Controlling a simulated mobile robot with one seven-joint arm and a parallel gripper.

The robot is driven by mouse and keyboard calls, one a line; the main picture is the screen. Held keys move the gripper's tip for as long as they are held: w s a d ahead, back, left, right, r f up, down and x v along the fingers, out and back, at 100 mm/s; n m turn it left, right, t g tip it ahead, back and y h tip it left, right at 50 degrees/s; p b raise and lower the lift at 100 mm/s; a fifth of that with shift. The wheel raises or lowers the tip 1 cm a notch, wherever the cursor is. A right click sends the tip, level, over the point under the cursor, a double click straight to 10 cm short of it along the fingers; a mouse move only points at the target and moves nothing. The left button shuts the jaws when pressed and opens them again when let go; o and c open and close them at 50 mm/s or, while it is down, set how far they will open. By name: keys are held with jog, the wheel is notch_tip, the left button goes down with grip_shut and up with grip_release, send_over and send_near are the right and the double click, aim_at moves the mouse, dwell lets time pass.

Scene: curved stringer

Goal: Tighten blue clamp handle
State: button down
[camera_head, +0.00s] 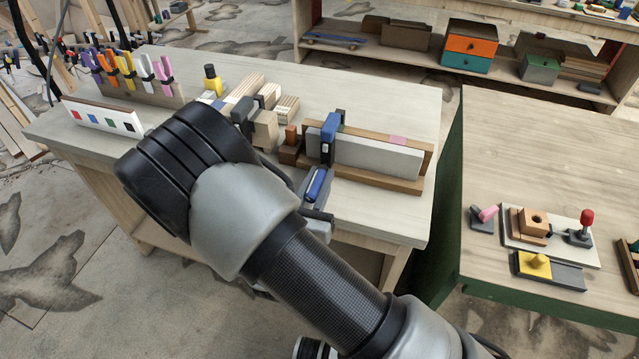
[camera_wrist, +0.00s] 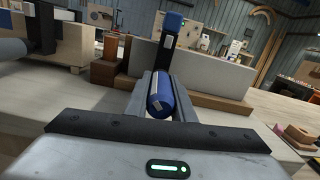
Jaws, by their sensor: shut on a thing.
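A blue clamp (camera_head: 329,126) stands upright on a grey board (camera_head: 372,157) at the front right of the workbench. Its blue head (camera_wrist: 174,20) and dark bar show at the top middle of the wrist view. The clamp's blue handle (camera_head: 316,184) points down towards my gripper (camera_head: 318,180). In the wrist view the blue handle (camera_wrist: 160,93) lies between the two grey fingers of my gripper (camera_wrist: 161,88), which are shut on it. My arm hides part of the bench in the head view.
Wooden blocks (camera_head: 265,128) and a dark clamp (camera_head: 243,115) stand left of the board. Coloured clamps (camera_head: 125,68) sit in a rack at the back left. A green-sided table (camera_head: 540,130) is on the right. The bench top behind the board is clear.

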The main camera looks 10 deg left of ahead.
jog(key=m+b, duration=0.3)
jog(key=m, duration=0.2)
jog(key=shift+a+f+m+b, duration=0.1)
jog(key=shift+f+m+b, duration=0.05)
jog(key=shift+m+b, duration=1.25)
jog(key=shift+m, duration=0.3)
jog(key=c, duration=1.5)
grip_release()
jog(key=shift+r, duration=0.2)
jog(key=shift+s, duration=0.1)
jog(key=s, duration=0.5)
jog(key=s+a, duration=0.1)
jog(key=s, duration=1.1)
jog(key=shift+s+a+f+b, duration=0.1)
jog(key=shift+a+f+b, duration=0.25)
jog(key=shift+b, duration=0.05)
